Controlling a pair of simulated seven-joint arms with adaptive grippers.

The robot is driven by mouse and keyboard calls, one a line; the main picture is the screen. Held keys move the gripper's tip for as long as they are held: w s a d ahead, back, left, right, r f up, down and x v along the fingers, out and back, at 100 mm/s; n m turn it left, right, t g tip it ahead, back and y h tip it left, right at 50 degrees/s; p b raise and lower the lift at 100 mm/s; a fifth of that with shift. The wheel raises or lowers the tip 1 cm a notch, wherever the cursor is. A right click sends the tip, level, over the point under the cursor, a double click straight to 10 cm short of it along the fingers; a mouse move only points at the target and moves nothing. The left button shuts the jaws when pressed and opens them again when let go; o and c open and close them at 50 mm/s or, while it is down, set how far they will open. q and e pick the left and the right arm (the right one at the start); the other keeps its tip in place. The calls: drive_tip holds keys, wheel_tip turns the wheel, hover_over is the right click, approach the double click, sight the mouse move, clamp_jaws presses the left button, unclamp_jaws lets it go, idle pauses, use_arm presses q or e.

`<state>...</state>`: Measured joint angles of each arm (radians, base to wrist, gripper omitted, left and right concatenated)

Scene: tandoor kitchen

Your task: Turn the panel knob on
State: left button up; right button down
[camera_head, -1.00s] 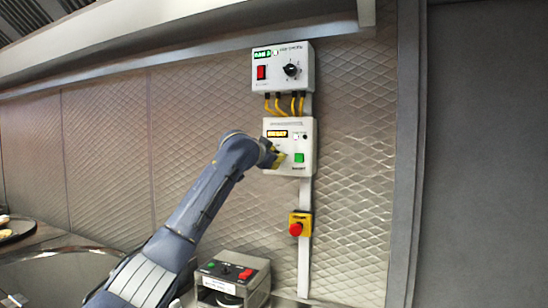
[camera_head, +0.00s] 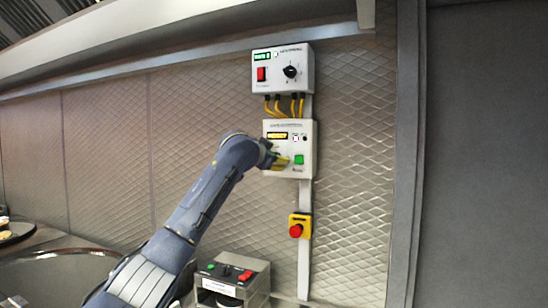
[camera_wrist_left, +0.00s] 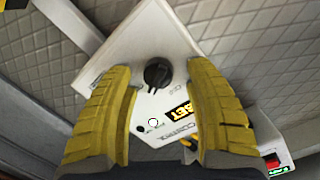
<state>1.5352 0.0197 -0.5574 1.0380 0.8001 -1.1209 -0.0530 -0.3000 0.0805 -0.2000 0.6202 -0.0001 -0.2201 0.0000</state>
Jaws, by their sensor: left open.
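The lower white control panel (camera_head: 303,143) hangs on the wall with an amber display and a green switch. My left gripper (camera_head: 277,160) is at its lower left part and hides the knob there in the head view. In the left wrist view the black panel knob (camera_wrist_left: 157,73) sits between the two yellow fingertips of my left gripper (camera_wrist_left: 160,80). The gripper is open, with a finger on each side of the knob; I see gaps on both sides. My right gripper is not in view.
An upper white box (camera_head: 283,70) with a red switch and black dial is joined by yellow cables. A red emergency button (camera_head: 296,230) is below the panel. A box with red and green switches (camera_head: 232,271) stands at the bottom. The wall left of the panels is bare.

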use_arm(q)
drive_tip(key=v, duration=1.2)
idle(0.3)
drive_tip(key=shift+f, duration=0.15)
drive_tip(key=s+a+f+n+h, duration=0.2)
drive_tip(key=s+a+n, duration=0.15)
drive_tip(key=n, duration=0.55)
drive_tip(key=shift+t, duration=0.4)
drive_tip(key=x, duration=1.6)
drive_tip(key=shift+w+d+r, duration=0.1)
drive_tip(key=shift+w+d, duration=0.05)
drive_tip(key=shift+d, duration=0.05)
drive_tip(key=shift+c, duration=0.2)
